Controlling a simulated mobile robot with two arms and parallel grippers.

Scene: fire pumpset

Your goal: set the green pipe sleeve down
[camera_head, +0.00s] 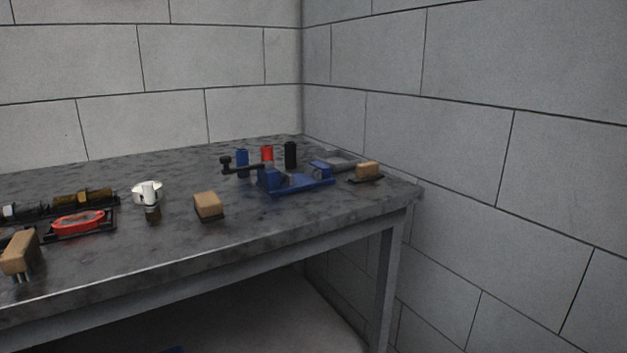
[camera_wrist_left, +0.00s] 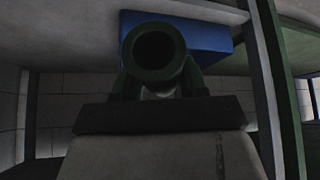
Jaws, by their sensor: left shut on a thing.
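The green pipe sleeve (camera_wrist_left: 155,72) is in the left wrist view. It looks like a dark green hollow tube with its round open end facing the camera. My left gripper (camera_wrist_left: 158,90) is shut on it, with a dark finger on either side below the opening. The far end of the sleeve is hidden. The head view shows neither the sleeve nor a gripper. My right gripper is in neither view.
In the head view a dark stone-topped table (camera_head: 255,233) stands in a block-walled corner. It bears a blue vise (camera_head: 297,184), several small cylinders, a brush with a wooden block (camera_head: 209,206), a white cup (camera_head: 141,197) and a red oval item (camera_head: 77,222). A blue box-like thing (camera_wrist_left: 209,38) is behind the sleeve.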

